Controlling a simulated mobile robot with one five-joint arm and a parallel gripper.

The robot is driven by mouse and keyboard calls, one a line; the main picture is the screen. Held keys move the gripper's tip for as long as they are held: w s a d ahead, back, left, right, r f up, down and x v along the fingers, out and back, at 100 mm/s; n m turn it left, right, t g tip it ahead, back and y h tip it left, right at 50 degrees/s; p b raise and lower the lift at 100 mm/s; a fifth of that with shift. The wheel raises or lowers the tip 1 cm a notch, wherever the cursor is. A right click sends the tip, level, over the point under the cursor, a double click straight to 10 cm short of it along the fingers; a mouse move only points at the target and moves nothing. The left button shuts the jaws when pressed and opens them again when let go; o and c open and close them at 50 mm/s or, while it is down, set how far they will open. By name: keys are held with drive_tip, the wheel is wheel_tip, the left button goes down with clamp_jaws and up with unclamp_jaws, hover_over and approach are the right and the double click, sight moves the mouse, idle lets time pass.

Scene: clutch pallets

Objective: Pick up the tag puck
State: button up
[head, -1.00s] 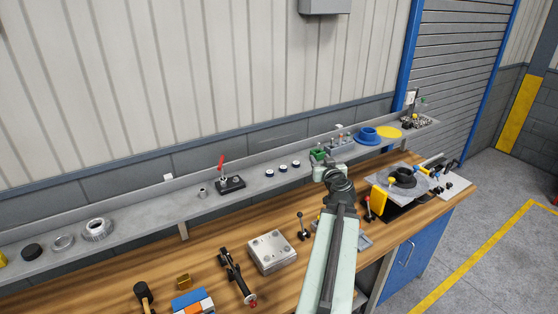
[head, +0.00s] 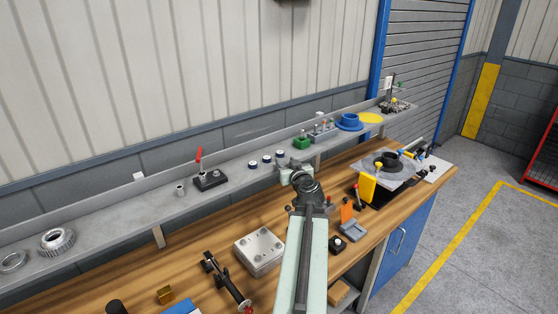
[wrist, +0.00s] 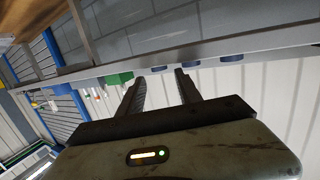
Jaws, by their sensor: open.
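Three small dark blue pucks with white tops stand in a row on the grey shelf: a left puck (head: 252,165), a middle puck (head: 266,158) and a right puck (head: 281,154). I cannot tell which is the tag puck. My gripper (head: 287,163) is close to the right puck, at the shelf's front edge, and its fingers are hard to make out in the head view. In the wrist view, which looks upside down, my gripper (wrist: 161,82) has its two fingers apart and nothing between them. One puck (wrist: 157,69) shows beyond the gap, apart from the fingers.
On the shelf (head: 130,215), a green block (head: 302,142) stands right of the pucks and a red-handled clamp (head: 208,178) left of them. A grey plate block (head: 259,250) and an orange part (head: 347,212) are on the wooden bench below. The shelf between clamp and pucks is clear.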

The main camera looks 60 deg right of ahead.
sight(281, 153)
drive_tip(key=x, duration=0.8)
drive_tip(key=shift+d+r, duration=0.1)
drive_tip(key=shift+r, duration=0.25)
drive_tip(key=shift+s+r, duration=0.1)
drive_tip(key=shift+s, duration=0.05)
clamp_jaws()
